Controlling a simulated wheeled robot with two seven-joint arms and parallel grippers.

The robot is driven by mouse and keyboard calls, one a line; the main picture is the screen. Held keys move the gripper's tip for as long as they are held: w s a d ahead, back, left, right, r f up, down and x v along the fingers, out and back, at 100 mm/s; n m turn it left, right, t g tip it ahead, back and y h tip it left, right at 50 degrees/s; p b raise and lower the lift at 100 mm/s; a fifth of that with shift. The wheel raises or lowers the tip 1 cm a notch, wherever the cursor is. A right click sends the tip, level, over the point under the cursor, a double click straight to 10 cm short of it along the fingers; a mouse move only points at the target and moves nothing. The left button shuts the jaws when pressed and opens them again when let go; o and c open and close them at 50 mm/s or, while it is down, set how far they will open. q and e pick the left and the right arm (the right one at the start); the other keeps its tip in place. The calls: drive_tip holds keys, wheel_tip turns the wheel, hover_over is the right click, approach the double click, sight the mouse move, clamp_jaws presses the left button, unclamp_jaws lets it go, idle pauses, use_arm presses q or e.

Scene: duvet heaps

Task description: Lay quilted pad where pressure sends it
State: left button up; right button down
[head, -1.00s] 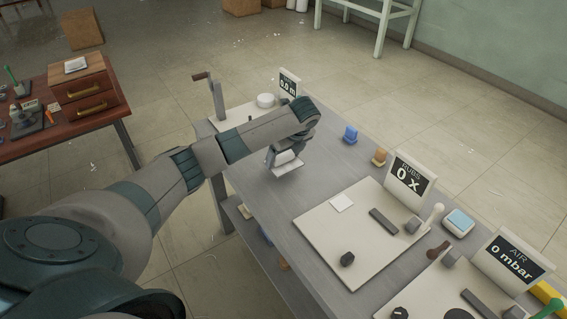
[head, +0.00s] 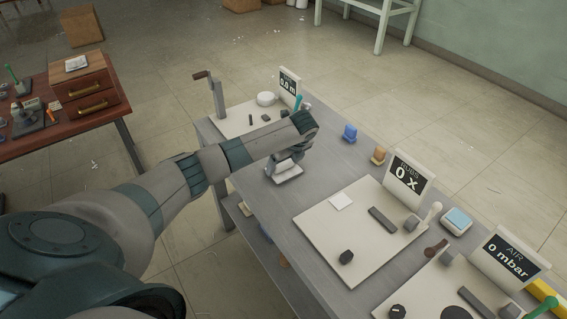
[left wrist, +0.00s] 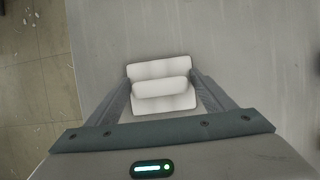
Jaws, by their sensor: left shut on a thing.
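My left gripper (head: 286,165) is shut on the white quilted pad (head: 287,176), over the grey tabletop between two pale boards. In the left wrist view, the pad (left wrist: 160,70) shows puffy sections, with a raised middle ridge between the fingers of the gripper (left wrist: 162,86). The pad looks level and at or just above the table; I cannot tell if it touches. The near board's display reads "AIR 0 mbar" (head: 508,259), the middle one "RUBS 0 X" (head: 408,178). The far display (head: 289,84) is partly readable, like "0.0 m". My right gripper is not in view.
A blue item (head: 350,132) and an orange-brown one (head: 379,154) stand near the table's far edge. A wooden desk (head: 85,125) stands left.

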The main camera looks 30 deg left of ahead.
use_arm(q)
drive_tip(key=o, duration=1.1)
drive_tip(key=shift+f, duration=0.1)
drive_tip(key=shift+c, duration=0.2)
drive_tip(key=b+v, duration=0.2)
drive_tip(key=v, duration=1)
